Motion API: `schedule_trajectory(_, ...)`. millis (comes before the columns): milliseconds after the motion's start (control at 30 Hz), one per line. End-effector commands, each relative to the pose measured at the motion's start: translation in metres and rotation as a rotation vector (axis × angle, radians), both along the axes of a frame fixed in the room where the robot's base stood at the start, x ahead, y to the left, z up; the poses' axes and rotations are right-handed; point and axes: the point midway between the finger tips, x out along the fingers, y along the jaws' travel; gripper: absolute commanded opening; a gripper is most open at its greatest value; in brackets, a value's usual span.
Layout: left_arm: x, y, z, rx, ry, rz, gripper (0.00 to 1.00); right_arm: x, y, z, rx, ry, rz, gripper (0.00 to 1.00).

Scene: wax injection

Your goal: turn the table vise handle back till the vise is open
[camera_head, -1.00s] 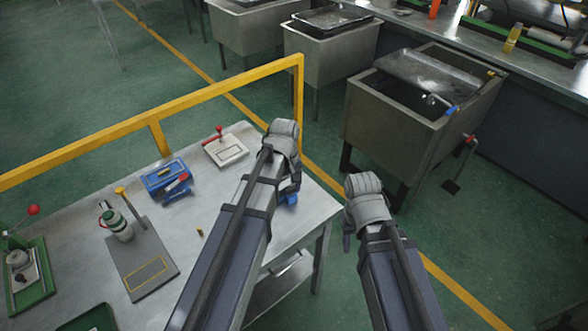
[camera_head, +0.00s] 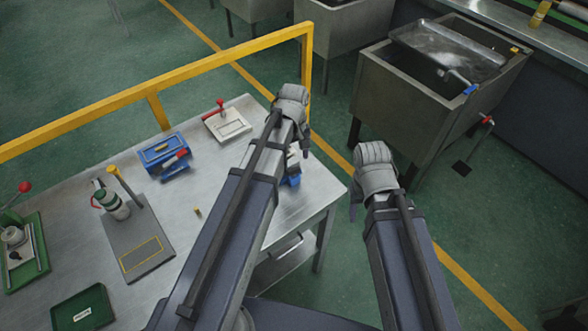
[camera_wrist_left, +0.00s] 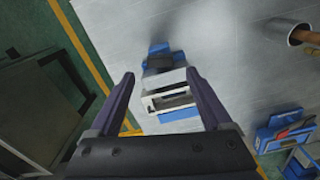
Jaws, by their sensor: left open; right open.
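The table vise (camera_head: 292,181), blue with light grey jaws, is near the table's right end in the head view, mostly behind my left arm. In the left wrist view, the vise (camera_wrist_left: 168,97) shows from above, its grey jaw frame between my left fingers. My left gripper (camera_wrist_left: 160,74) is open with one finger on each side, and nothing is held. I cannot tell whether it touches the vise, and its handle is not clear. In the head view my left gripper (camera_head: 305,143) is largely hidden by its wrist. My right gripper (camera_head: 354,208) is open and empty, off the table's right side.
On the metal table (camera_head: 190,225) are a blue box with a red-handled part (camera_head: 165,158), a white plate with a red lever (camera_head: 228,124), and a grey stand (camera_head: 137,240). A yellow rail (camera_head: 155,108) runs behind. A sink (camera_head: 410,110) stands to the right.

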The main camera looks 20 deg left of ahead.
Motion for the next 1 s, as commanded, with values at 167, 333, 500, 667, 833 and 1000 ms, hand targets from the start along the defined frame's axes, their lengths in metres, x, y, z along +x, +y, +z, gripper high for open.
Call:
schedule_trajectory(167, 0.000, 0.000, -0.031, 0.000, 0.000, 0.000, 0.82, 0.000, 0.000, -0.031, 0.000, 0.000, -0.001, 0.50)
schedule_trajectory(333, 0.000, 0.000, -0.049, 0.000, 0.000, 0.000, 0.82, 0.000, 0.000, -0.049, 0.000, 0.000, -0.001, 0.50)
schedule_trajectory(500, 0.000, 0.000, -0.055, 0.000, 0.000, 0.000, 0.82, 0.000, 0.000, -0.055, 0.000, 0.000, -0.001, 0.50)
schedule_trajectory(667, 0.000, 0.000, -0.053, 0.000, 0.000, 0.000, 0.82, 0.000, 0.000, -0.053, 0.000, 0.000, -0.001, 0.50)
schedule_trajectory(833, 0.000, 0.000, -0.053, 0.000, 0.000, 0.000, 0.72, 0.000, 0.000, -0.053, 0.000, 0.000, -0.001, 0.50)
schedule_trajectory(1000, 0.000, 0.000, -0.053, 0.000, 0.000, 0.000, 0.53, 0.000, 0.000, -0.053, 0.000, 0.000, -0.001, 0.50)
